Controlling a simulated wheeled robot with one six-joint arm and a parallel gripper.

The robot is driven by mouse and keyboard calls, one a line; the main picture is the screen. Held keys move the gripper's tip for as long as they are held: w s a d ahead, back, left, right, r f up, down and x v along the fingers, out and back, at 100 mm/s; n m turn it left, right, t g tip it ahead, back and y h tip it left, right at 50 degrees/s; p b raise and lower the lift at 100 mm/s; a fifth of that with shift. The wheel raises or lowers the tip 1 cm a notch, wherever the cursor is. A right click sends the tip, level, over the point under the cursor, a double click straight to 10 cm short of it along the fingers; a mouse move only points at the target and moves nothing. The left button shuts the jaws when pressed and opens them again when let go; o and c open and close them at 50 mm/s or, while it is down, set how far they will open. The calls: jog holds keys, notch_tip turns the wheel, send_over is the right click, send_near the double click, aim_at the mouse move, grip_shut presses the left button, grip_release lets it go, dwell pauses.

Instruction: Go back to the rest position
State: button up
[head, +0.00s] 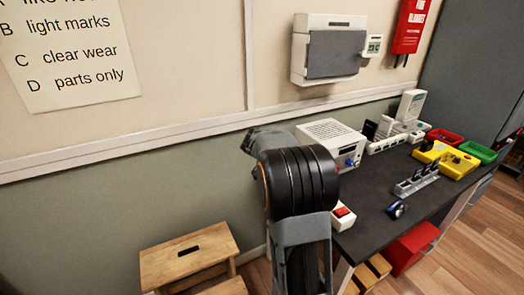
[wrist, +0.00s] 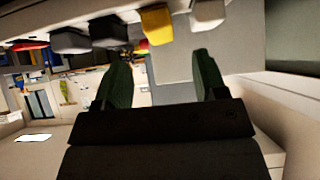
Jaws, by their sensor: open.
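My gripper (wrist: 160,68) shows in the wrist view with its two dark green fingers spread wide apart. The gap between them is empty. Nothing touches the fingertips. In the head view my arm rises in the middle of the picture, black and grey, in front of the wall and the left end of the dark table (head: 372,236). My gripper cannot be made out in the head view. The wrist view looks across the room, with a yellow object (wrist: 157,25) and a grey object (wrist: 208,12) beyond the fingers.
The table carries a white box (head: 330,135), a slotted rack (head: 417,181), a small round item (head: 397,210), a yellow tray (head: 459,163), a red bin (head: 443,136) and a green bin (head: 478,152). A wooden stool (head: 188,251) stands at lower left. A grey box (head: 335,54) hangs on the wall.

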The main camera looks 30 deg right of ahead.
jog(key=shift+a+r, duration=0.1)
jog(key=shift+a, duration=0.05)
jog(key=s+a+f+n+y+p, duration=0.1)
jog(key=s+a+n+y+p, duration=0.15)
jog(key=a+n, duration=0.35)
jog(key=s+a+f+n+y+p, duration=0.1)
jog(key=s+a+n+y, duration=0.2)
jog(key=a+n, duration=0.3)
jog(key=s+a+r+n+t+y+p, duration=0.2)
jog(key=a+r, duration=0.4)
jog(key=a, duration=0.3)
jog(key=s+a+r+n+t+y+p, duration=0.2)
jog(key=s+a+r+n+p, duration=0.3)
jog(key=a, duration=0.4)
jog(key=shift+s+a+r+n+t+p, duration=0.35)
jog(key=shift+s+p, duration=0.45)
jog(key=shift+s, duration=0.35)
jog(key=shift+d+y, duration=0.15)
jog(key=shift+y, duration=0.2)
jog(key=shift+c, duration=0.4)
